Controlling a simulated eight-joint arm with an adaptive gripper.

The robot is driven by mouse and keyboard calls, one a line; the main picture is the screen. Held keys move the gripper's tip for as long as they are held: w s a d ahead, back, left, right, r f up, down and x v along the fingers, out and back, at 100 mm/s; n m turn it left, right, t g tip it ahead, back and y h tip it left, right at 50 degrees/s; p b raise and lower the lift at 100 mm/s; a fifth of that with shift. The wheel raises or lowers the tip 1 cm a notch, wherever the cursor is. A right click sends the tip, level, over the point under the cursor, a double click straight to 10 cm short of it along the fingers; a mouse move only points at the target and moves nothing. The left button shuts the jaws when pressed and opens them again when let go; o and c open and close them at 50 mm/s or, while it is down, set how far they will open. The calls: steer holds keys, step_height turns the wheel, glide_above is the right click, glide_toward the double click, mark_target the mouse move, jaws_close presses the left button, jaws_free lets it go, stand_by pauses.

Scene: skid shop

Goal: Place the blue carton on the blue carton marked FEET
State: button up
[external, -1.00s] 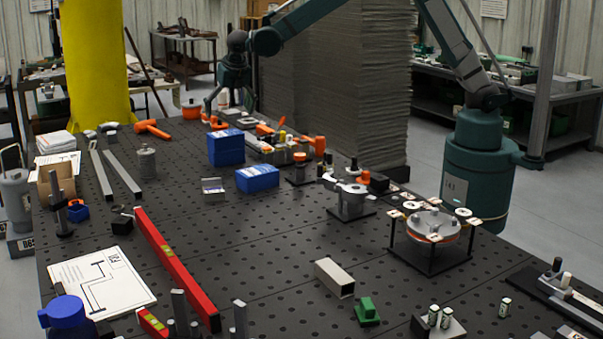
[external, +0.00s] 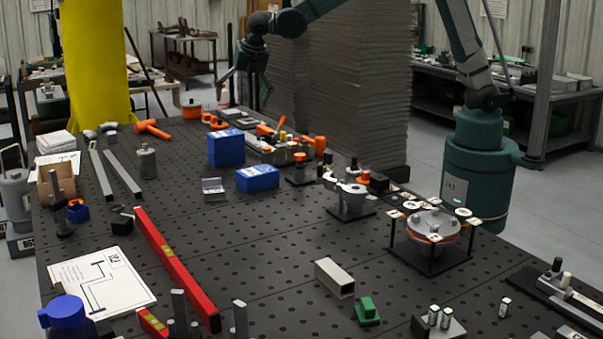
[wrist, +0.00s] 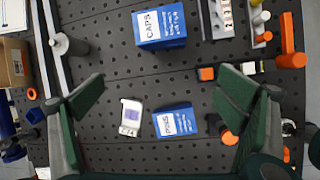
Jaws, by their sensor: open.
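A tall blue carton block (external: 226,149) stands at the back middle of the table. Its top label reads CAPS in the wrist view (wrist: 172,39). It may be two stacked cartons; I cannot tell for sure. A lower blue carton (external: 258,178) lies in front and to the right of it, apart from it. Its white label shows in the wrist view (wrist: 173,122) but is too small to read surely. I cannot make out FEET on either. My gripper (external: 243,100) is open and empty, raised above the far end of the table. Its fingers are spread in the wrist view (wrist: 163,84).
A small grey box (external: 213,187) lies just left of the lower carton. A tray of parts (external: 275,150) and orange-topped items are to the right. A grey cylinder (external: 147,164) and metal bars lie left. Bare table lies in front of the cartons.

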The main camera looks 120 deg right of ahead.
steer(key=s+a+r+m+t, duration=0.15)
steer(key=s+a+r, duration=0.25)
steer(key=a, duration=0.5)
steer(key=s+a+r+m+t+y, duration=0.1)
steer(key=s+a+r+m, duration=0.25)
steer(key=a, duration=0.55)
steer(key=s+a+r+m+t, duration=0.1)
steer(key=s+a+r+m, duration=0.1)
steer(key=s+a+r, duration=0.45)
steer(key=s+a+f+m+t+y, duration=0.1)
steer(key=s+a+f+m, duration=0.2)
steer(key=s+a, duration=0.7)
steer(key=s+a+f+m+t+y, duration=0.1)
steer(key=s+a+m, duration=0.4)
steer(key=s+a, duration=0.5)
steer(key=shift+a+f+m+y, duration=0.4)
steer(key=shift+a+f+y, duration=0.2)
steer(key=shift+a+f, duration=0.75)
steer(key=shift+t, duration=0.25)
step_height(320, 180, down, 10)
steer(key=b, duration=1)
